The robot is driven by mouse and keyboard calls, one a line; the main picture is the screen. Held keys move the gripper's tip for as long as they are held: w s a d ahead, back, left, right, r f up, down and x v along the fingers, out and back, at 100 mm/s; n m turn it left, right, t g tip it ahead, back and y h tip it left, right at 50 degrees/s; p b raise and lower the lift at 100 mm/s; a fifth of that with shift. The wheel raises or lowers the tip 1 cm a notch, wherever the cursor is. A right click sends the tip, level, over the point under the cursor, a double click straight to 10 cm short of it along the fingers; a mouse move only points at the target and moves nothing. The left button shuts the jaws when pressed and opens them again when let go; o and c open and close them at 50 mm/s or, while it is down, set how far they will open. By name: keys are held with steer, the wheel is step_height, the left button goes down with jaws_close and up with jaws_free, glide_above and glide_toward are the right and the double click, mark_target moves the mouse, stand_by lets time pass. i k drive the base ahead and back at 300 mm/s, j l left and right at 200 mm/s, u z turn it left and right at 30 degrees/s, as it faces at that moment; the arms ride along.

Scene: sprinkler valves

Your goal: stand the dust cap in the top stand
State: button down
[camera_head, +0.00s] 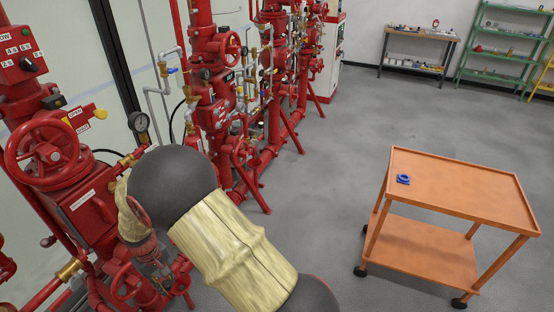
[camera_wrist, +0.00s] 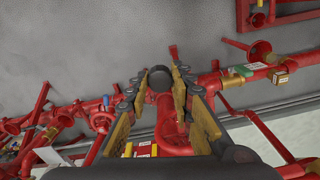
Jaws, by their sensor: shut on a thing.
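In the wrist view, my gripper (camera_wrist: 163,90) has its two dark, yellow-padded fingers closed on a dark round piece (camera_wrist: 160,73), which looks like the dust cap. Red pipework lies below it. In the head view, my sleeved arm hides the gripper and the piece. A small blue ring-shaped holder (camera_head: 403,179), which looks like the top stand, sits on the left part of the orange cart's top shelf (camera_head: 470,188). It looks empty and is well to the right of my arm.
Red sprinkler valves and pipes (camera_head: 212,90) crowd the left side, close to my arm. The cart has a lower shelf (camera_head: 420,250) and wheels. Grey floor (camera_head: 320,180) lies clear between the pipes and the cart. A workbench (camera_head: 415,65) and green shelves (camera_head: 505,55) stand at the back.

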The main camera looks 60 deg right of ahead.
mark_target(404, 178)
steer(key=l+z, duration=0.2)
steer(key=z, duration=0.3)
steer(key=l+z, duration=0.25)
steer(key=z, duration=0.2)
steer(key=i+l+z, duration=0.1)
steer(key=z, duration=0.4)
steer(key=i+l+z, duration=0.1)
steer(key=l+z, duration=0.15)
steer(key=z, duration=0.25)
steer(key=i+l+z, duration=0.2)
steer(key=i+l, duration=0.15)
steer(key=i+l+z, duration=0.45)
steer(key=i, duration=0.35)
